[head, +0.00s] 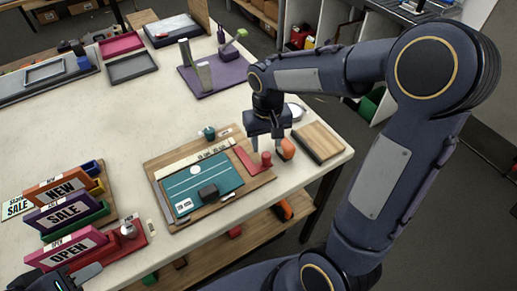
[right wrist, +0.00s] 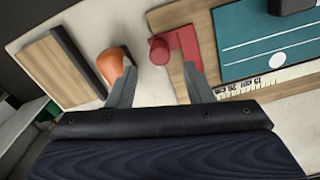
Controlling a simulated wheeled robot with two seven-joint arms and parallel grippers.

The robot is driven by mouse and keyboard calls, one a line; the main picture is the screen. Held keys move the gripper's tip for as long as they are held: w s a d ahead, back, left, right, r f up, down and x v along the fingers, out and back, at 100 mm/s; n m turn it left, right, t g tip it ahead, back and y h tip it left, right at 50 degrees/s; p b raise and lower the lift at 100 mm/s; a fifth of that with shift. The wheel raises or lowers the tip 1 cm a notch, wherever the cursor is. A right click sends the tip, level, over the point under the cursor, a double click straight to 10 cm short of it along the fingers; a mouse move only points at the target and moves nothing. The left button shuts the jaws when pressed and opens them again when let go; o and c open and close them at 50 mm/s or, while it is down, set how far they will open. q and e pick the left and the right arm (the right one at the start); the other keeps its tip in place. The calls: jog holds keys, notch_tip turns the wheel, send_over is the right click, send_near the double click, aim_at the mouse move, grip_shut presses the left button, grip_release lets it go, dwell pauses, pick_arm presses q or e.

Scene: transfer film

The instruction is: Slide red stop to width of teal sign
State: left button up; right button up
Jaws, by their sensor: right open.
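The red stop (head: 248,160) lies on the wooden board (head: 159,165), right of the teal sign (head: 223,164), with a strip of bare wood between them. Its round red knob (head: 266,158) stands at its near end. The teal sign carries a dark block (head: 209,193) and lies below a printed ruler strip (head: 193,156). My right gripper (head: 266,148) is open above the far right of the board, by the stop. In the right wrist view the stop (right wrist: 186,44) is just beyond the right finger. My left gripper (head: 62,284) is partly visible at the bottom left; its fingers are unclear.
An orange-handled tool (head: 287,149) stands close to the right gripper, beside a wooden block (head: 319,141). Signs reading NEW, SALE and OPEN (head: 68,249) stand at the left. A purple mat (head: 226,77) with upright items lies at the back.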

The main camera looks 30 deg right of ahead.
aim_at(266, 155)
notch_tip(266, 155, down, 7)
jog(key=shift+s+r, duration=0.1)
dwell(0.3)
jog(key=shift+a, duration=0.1)
grip_shut()
